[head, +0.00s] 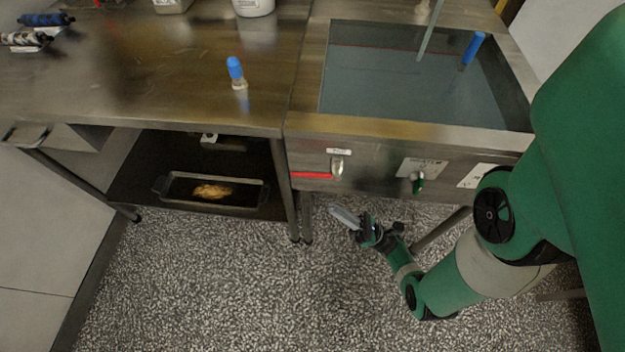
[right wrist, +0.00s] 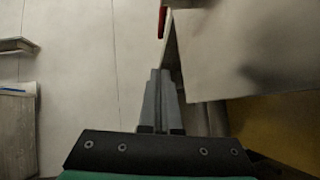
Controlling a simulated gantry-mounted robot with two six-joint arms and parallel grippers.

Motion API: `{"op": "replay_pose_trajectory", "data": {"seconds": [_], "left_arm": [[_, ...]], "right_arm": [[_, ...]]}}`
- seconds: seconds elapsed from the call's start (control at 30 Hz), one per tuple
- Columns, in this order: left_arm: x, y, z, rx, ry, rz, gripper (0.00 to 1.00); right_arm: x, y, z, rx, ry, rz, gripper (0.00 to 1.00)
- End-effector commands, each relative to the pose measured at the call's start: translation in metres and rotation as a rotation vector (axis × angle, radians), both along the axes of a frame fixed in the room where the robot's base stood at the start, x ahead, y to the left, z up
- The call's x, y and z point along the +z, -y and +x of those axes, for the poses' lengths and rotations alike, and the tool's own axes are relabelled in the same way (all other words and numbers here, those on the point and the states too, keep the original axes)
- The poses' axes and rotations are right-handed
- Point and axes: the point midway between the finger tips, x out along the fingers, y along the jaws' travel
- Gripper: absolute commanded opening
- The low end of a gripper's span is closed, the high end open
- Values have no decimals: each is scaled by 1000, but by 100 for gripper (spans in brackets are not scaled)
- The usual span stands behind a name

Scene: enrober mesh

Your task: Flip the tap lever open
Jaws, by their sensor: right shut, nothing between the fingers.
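The tap (head: 337,166) is on the front panel of the steel tank, under a small label. Its red lever (head: 311,175) lies level and points left in the head view. In the right wrist view a bit of the red lever (right wrist: 162,21) shows at the top, ahead of the fingertips. My right gripper (head: 334,210) is shut and empty, below the tap and in front of the panel, apart from the lever. The right wrist view shows its two fingers (right wrist: 158,75) together. My left gripper is not in view.
The tank (head: 409,132) holds greyish liquid and a blue-handled tool (head: 473,48). The speckled floor is clear.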

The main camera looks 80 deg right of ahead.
Motion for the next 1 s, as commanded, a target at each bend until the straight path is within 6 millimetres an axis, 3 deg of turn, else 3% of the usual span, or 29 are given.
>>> {"op": "replay_pose_trajectory", "data": {"seconds": [0.47,0.7,1.0], "left_arm": [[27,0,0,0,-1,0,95],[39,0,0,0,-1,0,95],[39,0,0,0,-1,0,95]], "right_arm": [[56,4,64,10,3,2,0],[87,12,66,0,1,1,0],[91,13,66,1,0,2,0]]}}
